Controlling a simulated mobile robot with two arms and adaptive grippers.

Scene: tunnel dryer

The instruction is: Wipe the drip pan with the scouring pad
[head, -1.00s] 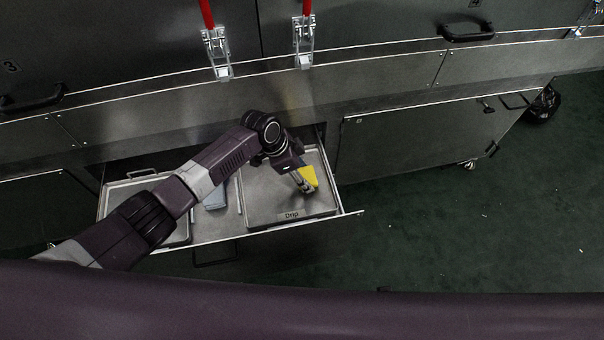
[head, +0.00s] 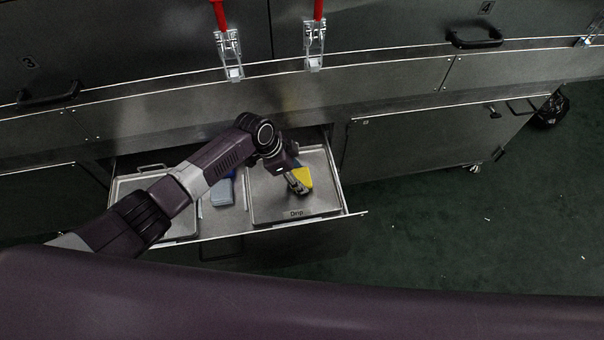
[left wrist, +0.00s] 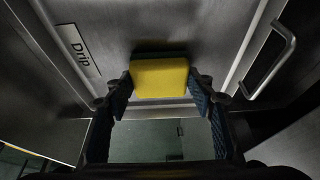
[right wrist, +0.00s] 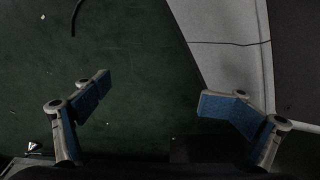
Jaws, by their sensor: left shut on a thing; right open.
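The drip pan (head: 268,206) is a shallow grey metal tray labelled "Drip", lying in the right part of an open drawer. It also shows in the left wrist view (left wrist: 120,28). My left gripper (head: 297,182) is over the pan and shut on the yellow scouring pad (head: 304,178). In the left wrist view the pad (left wrist: 160,78) sits between the fingertips, its dark side towards the pan. I cannot tell whether it touches the pan. My right gripper (right wrist: 150,100) is open and empty above the green floor.
Left in the drawer is another metal tray (head: 123,187), partly behind my left arm. A blue thing (head: 221,192) lies between the trays. A cabinet (head: 425,145) stands right of the drawer. The green floor (head: 460,230) at the right is mostly clear.

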